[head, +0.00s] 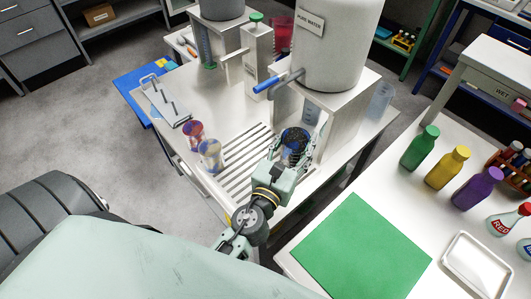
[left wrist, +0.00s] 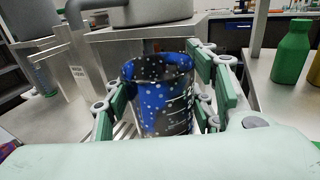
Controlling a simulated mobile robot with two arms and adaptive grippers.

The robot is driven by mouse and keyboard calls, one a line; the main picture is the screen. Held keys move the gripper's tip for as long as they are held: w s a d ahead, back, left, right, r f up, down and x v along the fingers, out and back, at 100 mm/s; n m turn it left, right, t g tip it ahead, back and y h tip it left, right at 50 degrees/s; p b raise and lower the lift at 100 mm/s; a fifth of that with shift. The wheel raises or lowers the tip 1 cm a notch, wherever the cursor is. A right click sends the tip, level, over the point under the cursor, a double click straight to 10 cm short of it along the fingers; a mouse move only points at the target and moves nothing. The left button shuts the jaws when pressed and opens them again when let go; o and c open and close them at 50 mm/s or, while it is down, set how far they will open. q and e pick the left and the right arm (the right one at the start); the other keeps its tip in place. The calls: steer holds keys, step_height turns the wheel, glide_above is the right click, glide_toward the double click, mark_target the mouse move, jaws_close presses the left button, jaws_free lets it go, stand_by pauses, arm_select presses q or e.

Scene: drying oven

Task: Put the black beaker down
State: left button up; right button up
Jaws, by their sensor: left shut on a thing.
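The black beaker (head: 295,140) is a dark cup with blue and pale speckles. In the head view it is upright under the spout side of the pure water tank, at the right end of the slatted drain. My left gripper (head: 288,160) is shut around its sides. In the left wrist view the beaker (left wrist: 162,95) stands between the green finger pads of the left gripper (left wrist: 167,105), its open rim up. The gripper hides part of its lower side, and I cannot tell whether its base touches the surface. My right gripper is not in view.
The pure water tank (head: 338,50) with a blue tap handle (head: 270,85) stands close behind the beaker. Two cups, one reddish (head: 193,132) and one bluish (head: 211,154), stand left of the slatted drain (head: 232,170). A green mat (head: 362,248) and several bottles lie right.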

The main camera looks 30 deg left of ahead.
mark_target(301, 141)
arm_select(q)
steer(key=w+f, duration=0.1)
steer(key=w+f+b, duration=0.1)
steer(key=w, duration=0.1)
steer(key=shift+w+d, duration=0.2)
steer(key=shift+w, duration=0.1)
steer(key=shift+w+a+f+b, duration=0.35)
steer(key=shift+a+f+b, duration=0.8)
steer(key=shift+a+f, duration=0.65)
steer(key=shift+w+a+f+b, duration=0.4)
steer(key=shift+a+f+b, duration=0.75)
steer(key=shift+a+f, duration=0.6)
steer(key=shift+w+a+f+b, duration=0.35)
steer(key=shift+a+f+b, duration=0.8)
steer(key=shift+a+f, duration=0.6)
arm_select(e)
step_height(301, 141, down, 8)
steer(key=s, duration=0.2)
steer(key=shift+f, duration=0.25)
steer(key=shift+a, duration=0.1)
arm_select(q)
steer(key=shift+f, duration=0.1)
steer(key=o, duration=1.1)
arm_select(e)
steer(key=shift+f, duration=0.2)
